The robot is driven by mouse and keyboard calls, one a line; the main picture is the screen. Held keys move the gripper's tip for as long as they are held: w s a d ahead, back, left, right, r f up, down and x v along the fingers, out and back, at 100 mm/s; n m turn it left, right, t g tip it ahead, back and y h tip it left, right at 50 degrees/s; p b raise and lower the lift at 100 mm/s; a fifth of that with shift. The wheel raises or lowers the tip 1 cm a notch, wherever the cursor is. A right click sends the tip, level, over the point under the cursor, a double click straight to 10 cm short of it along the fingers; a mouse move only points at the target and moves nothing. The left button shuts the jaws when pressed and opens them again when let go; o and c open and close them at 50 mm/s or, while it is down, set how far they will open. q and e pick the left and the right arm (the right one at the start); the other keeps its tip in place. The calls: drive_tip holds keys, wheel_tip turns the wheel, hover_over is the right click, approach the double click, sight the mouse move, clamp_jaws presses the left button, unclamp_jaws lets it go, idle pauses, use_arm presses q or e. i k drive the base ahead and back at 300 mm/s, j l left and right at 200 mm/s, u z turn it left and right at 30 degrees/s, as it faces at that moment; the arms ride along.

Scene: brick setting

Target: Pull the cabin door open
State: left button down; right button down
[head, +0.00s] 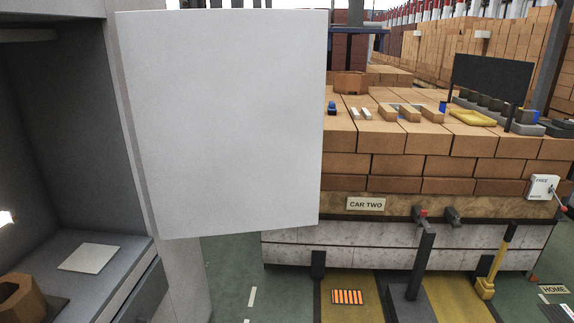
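A large plain light-grey panel (225,120), which looks like the cabin door, fills the upper left-middle of the head view. Its left edge runs along the pale upright frame (185,270) of a grey cabin-like opening (75,130) at the left. The panel stands out to the right of this opening, and the opening's inside is visible. No handle shows on the face I see. What is behind the panel is hidden. Neither of my grippers is in view.
Inside the opening are a ledge with a pale flat plate (89,258) and a brown hollow block (28,298). To the right stands a brick-loaded car with a "CAR TWO" sign (366,204). A dark post (421,265) and a yellow lever (495,262) stand before it. Green floor shows below the panel.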

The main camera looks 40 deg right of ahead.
sight(227, 105)
drive_tip(key=i+l+u, duration=0.1)
drive_tip(key=l+u, duration=0.85)
drive_tip(key=l, duration=0.15)
